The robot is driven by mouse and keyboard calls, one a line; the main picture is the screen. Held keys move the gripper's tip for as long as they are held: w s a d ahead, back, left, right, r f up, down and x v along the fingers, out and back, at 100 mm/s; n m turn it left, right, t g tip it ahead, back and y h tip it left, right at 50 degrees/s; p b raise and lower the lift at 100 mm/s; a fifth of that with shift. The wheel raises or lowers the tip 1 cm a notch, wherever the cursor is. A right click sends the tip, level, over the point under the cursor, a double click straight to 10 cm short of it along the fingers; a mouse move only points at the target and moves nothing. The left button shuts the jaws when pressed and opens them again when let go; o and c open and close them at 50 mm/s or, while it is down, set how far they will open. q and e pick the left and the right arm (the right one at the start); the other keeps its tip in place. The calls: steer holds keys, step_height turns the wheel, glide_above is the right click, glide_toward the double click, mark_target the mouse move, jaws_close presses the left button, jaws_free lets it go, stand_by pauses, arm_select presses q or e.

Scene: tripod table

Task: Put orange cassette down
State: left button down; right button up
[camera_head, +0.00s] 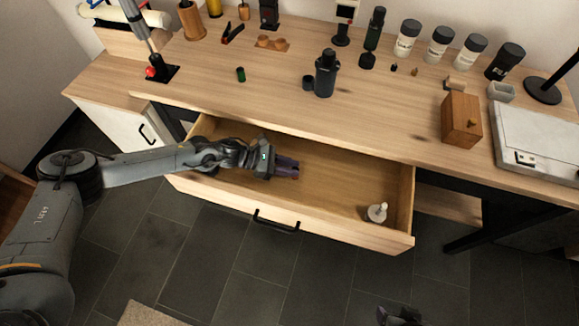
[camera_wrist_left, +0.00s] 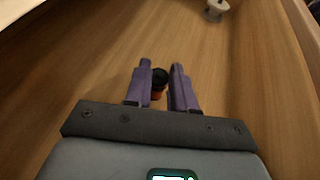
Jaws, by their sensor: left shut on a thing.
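My left gripper (camera_head: 287,167) reaches into the open drawer (camera_head: 340,185) from the left. In the left wrist view its two purple fingers (camera_wrist_left: 161,85) are shut on the orange cassette (camera_wrist_left: 158,94), a small orange piece with a black round top. The fingers hide much of it, and in the head view I cannot make it out. The drawer floor (camera_wrist_left: 210,60) lies below it; I cannot tell whether the cassette touches it. My right gripper (camera_head: 398,316) shows only in part at the bottom edge of the head view, and its opening is unclear.
A small white object (camera_head: 376,212) stands at the drawer's right end. The tabletop (camera_head: 390,120) above holds a dark bottle (camera_head: 326,73), several jars, a wooden box (camera_head: 461,118) and a white device (camera_head: 540,140). The drawer's middle floor is clear.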

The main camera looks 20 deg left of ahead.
arm_select(q)
steer(key=shift+f, duration=0.2)
steer(key=c, duration=0.9)
jaws_free()
steer(key=shift+c, duration=0.2)
steer(key=shift+r, duration=0.1)
steer(key=shift+r, duration=0.25)
steer(key=p+v, duration=0.2)
steer(key=v, duration=1)
steer(key=shift+f+p, duration=0.15)
steer(key=shift+p, duration=0.15)
